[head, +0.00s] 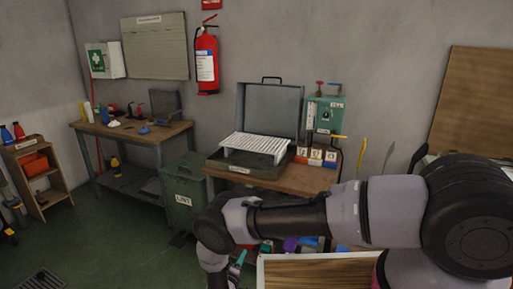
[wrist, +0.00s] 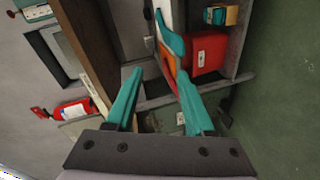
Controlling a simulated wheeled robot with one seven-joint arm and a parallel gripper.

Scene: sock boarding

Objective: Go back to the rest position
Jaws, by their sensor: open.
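My gripper (wrist: 160,73) is open, its two teal fingers spread apart, with nothing held between them in the wrist view. In the head view my arm reaches in from the right across the front of the workbench and bends down. A teal part of my gripper (head: 239,260) shows low in the middle there, and the rest of it is mostly hidden by my arm. Beyond the fingertips in the wrist view are a teal sock-like shape (wrist: 169,40) beside a white and orange panel, and a red box (wrist: 207,52). I cannot tell whether a fingertip touches them.
The workbench (head: 310,180) carries an open grey case (head: 270,110) with a white slatted rack (head: 258,146). A green bin (head: 183,195) stands left of it. A wooden-topped board (head: 320,272) lies at front.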

